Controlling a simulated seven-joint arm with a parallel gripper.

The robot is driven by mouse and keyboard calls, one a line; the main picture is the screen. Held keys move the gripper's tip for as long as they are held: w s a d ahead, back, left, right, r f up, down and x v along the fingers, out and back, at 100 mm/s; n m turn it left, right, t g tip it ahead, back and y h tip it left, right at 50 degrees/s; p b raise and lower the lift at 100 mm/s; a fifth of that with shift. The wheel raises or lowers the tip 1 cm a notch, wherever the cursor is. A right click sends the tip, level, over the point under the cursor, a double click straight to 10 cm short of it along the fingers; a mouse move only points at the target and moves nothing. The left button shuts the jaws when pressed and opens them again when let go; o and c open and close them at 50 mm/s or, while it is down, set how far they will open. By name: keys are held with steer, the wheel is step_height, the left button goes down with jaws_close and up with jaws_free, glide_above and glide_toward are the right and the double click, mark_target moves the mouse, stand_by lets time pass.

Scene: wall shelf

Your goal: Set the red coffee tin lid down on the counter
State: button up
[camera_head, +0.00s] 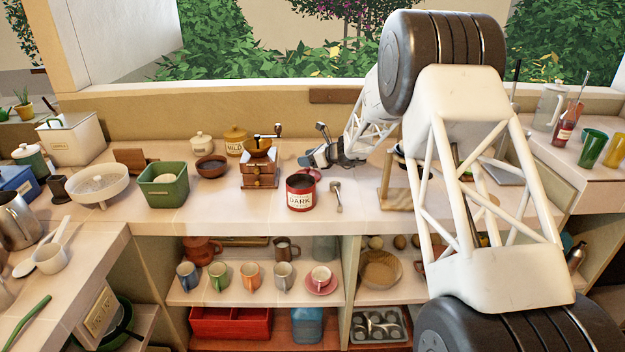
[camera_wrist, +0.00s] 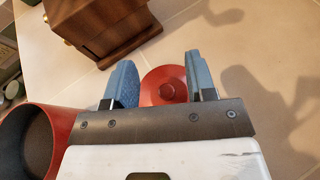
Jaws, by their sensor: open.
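The red coffee tin lid (camera_wrist: 163,84) is round with a small raised knob. It lies between the two blue-grey fingers of my gripper (camera_wrist: 160,80) in the wrist view and appears flat on the counter; my gripper's front plate hides its near edge. In the head view the lid (camera_head: 314,173) shows partly, just behind the red tin. My gripper (camera_head: 312,157) is open, low over the counter. The red tin labelled DARK (camera_head: 300,200) stands upright and lidless; its open rim shows at the lower left of the wrist view (camera_wrist: 60,118).
A wooden coffee grinder (camera_head: 260,172) stands left of the tin and near my gripper. A spoon (camera_head: 337,197) lies right of the tin. A wooden stand (camera_head: 396,198) is farther right, a green tub (camera_head: 164,190) farther left. The counter (camera_wrist: 245,70) right of the lid is bare.

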step_height(320, 180, up, 4)
steer(key=s+r, duration=0.2)
steer(key=s, duration=1.2)
steer(key=s+d+r, duration=0.1)
steer(key=s+r, duration=0.1)
steer(key=s, duration=1.2)
steer(key=shift+d+r, duration=0.15)
steer(key=shift+r, duration=0.15)
steer(key=s+d+r+n+g+h, duration=0.25)
steer(key=s+n, duration=0.35)
steer(key=s, duration=0.5)
steer(key=s+d+r+n+g+h, duration=0.2)
steer(key=s+d+r+n, duration=0.15)
steer(key=s+n, duration=0.5)
steer(key=s+d+n+h, duration=0.4)
steer(key=s+d, duration=0.1)
steer(key=s, duration=0.5)
steer(key=s+d+n+h, duration=0.4)
steer(key=s+d+n, duration=0.1)
steer(key=s, duration=0.6)
steer(key=shift+d+r+t, duration=0.45)
steer(key=shift+d, duration=0.05)
